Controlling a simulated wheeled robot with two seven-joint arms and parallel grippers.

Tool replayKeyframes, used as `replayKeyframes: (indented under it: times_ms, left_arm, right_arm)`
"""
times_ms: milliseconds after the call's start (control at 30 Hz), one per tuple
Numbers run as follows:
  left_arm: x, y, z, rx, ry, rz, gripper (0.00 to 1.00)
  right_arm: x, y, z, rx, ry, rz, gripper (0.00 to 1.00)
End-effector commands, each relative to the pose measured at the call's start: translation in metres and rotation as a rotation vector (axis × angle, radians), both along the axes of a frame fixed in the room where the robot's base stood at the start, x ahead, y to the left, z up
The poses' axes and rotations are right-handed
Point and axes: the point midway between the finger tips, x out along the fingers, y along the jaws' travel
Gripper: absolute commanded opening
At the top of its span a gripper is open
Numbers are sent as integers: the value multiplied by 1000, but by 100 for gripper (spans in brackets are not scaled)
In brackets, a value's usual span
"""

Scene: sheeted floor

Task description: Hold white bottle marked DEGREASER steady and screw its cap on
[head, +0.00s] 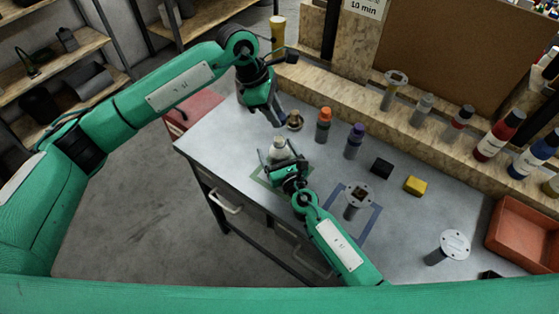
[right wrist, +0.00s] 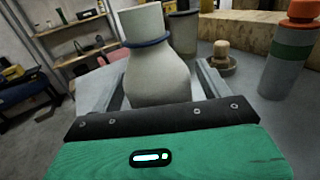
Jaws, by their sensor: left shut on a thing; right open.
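The white bottle (head: 279,146) stands on the table near its front left edge. In the right wrist view the bottle (right wrist: 158,75) is upright, with a white neck and a blue ring; no label is legible. My right gripper (head: 281,160) is open, its fingers around the bottle's sides. My left gripper (head: 277,118) is above and just behind the bottle, shut on a small grey thing mostly hidden by its fingers. A grey cylinder (right wrist: 184,36) shows behind the neck in the right wrist view; I cannot tell if it is the held thing or the cap.
A brass-coloured knobbed piece (head: 294,121), an orange-capped bottle (head: 324,126) and a purple-capped bottle (head: 354,142) stand close to the right. A black block (head: 382,167), a yellow block (head: 415,185) and a red bin (head: 524,236) are farther right. A backboard ledge runs behind.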

Motion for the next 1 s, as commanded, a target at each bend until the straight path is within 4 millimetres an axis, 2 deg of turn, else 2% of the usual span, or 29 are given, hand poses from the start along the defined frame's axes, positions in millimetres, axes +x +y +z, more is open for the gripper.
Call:
replayKeyframes:
  times_ms: [33, 367, 533, 800, 1000]
  left_arm:
    - [0, 0, 0, 0, 0, 0, 9]
    - [0, 0, 0, 0, 0, 0, 9]
    - [0, 0, -8, 0, 2, 0, 9]
    - [-1, -1, -46, -4, 3, 0, 9]
    - [0, -1, -50, -4, 1, 0, 9]
  right_arm:
    - [0, 0, 0, 0, 0, 0, 77]
    - [0, 0, 0, 0, 0, 0, 12]
    - [0, 0, 0, 0, 0, 0, 12]
    - [0, 0, 0, 0, 0, 0, 12]
    - [0, 0, 0, 0, 0, 0, 12]
